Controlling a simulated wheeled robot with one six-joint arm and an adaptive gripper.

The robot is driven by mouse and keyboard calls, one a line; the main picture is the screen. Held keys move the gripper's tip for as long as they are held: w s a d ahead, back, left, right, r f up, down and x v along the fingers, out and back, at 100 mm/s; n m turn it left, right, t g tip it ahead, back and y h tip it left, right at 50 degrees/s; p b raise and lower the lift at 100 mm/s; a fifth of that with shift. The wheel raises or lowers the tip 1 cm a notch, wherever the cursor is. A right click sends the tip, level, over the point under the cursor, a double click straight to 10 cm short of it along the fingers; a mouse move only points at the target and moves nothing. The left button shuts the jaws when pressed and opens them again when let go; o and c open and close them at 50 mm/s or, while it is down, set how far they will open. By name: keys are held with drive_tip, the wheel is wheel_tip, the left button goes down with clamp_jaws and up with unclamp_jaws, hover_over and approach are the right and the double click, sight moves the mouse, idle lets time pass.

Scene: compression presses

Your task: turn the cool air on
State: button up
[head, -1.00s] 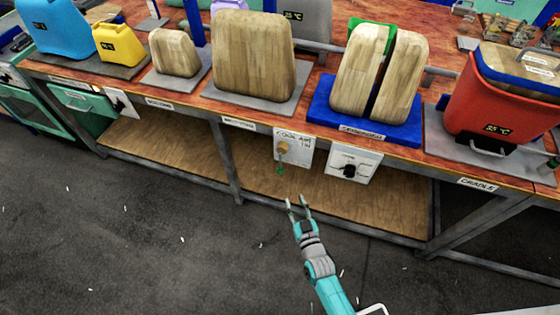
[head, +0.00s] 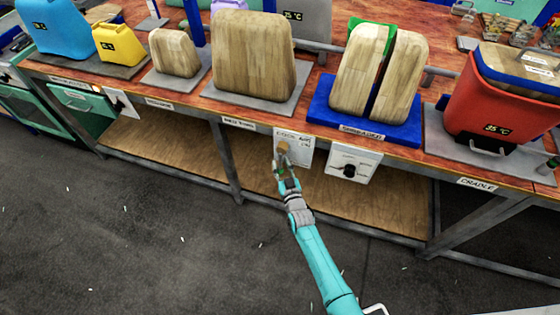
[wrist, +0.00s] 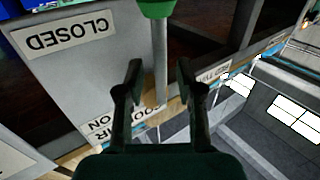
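The cool air panel (head: 304,150) is a pale plate on the bench's front edge. In the wrist view the panel (wrist: 80,85) appears upside down, with a "CLOSED" label (wrist: 63,42) and a partly hidden "COOL AIR ON" label (wrist: 125,125). A brass valve fitting (head: 282,146) shows on it in the head view. The valve's grey lever (wrist: 159,55) ends in a green grip (wrist: 158,8). My gripper (head: 283,160) is in front of the valve. In the wrist view my gripper (wrist: 160,72) is open, with the lever appearing between its fingers; contact is not clear.
A white panel with a black knob (head: 350,171) is just right of the valve. The wooden lower shelf (head: 340,205) lies behind and below. Wooden blocks (head: 253,60) and a red container (head: 495,110) stand on the bench above.

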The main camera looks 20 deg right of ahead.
drive_tip(key=shift+w, duration=1.05)
drive_tip(key=shift+c, duration=0.3)
clamp_jaws()
